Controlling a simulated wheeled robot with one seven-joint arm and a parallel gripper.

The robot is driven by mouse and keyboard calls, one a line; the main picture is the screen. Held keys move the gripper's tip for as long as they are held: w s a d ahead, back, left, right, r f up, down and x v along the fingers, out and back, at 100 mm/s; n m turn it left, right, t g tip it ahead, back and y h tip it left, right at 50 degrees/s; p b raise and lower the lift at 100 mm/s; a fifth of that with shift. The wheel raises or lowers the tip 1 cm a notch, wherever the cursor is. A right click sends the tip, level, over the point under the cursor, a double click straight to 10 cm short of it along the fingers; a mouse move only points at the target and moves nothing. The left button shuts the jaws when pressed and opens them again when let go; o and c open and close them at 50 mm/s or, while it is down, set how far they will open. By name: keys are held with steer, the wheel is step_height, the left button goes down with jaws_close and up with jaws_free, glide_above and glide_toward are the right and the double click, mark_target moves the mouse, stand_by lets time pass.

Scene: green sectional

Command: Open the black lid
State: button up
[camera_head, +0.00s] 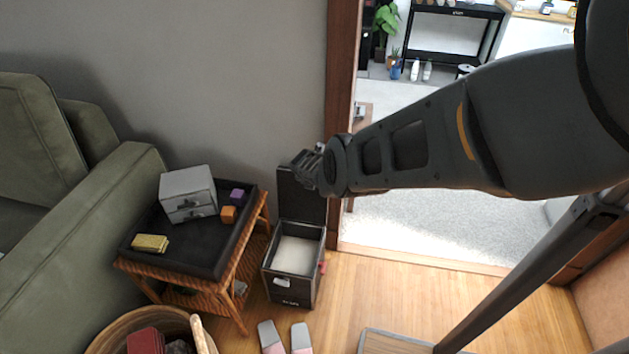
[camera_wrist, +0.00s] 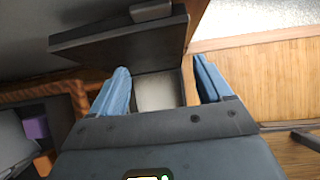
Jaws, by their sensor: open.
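The black lid (camera_head: 302,206) stands raised, roughly upright, at the back of a dark box (camera_head: 291,288) on the floor. The box's pale interior is exposed. In the wrist view the lid (camera_wrist: 115,40) spans the top, beyond my fingertips. My gripper (camera_head: 305,168) is in front of the upper part of the lid in the head view and hides some of it. In the wrist view my gripper (camera_wrist: 163,76) has its two blue fingers apart, with nothing between them but the view of the box interior below. Whether a finger touches the lid I cannot tell.
A wicker table with a black tray top (camera_head: 180,248) stands left of the box, holding a grey drawer unit (camera_head: 188,194) and small blocks. Slippers (camera_head: 285,337) and a basket (camera_head: 150,325) are in front. The doorway frame (camera_head: 342,100) is close behind. Wood floor at right is mostly clear.

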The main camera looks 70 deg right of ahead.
steer(key=shift+a, duration=0.1)
steer(key=p+v, duration=0.7)
steer(key=p, duration=0.1)
steer(key=shift+r, duration=0.35)
steer(key=shift+a, duration=0.15)
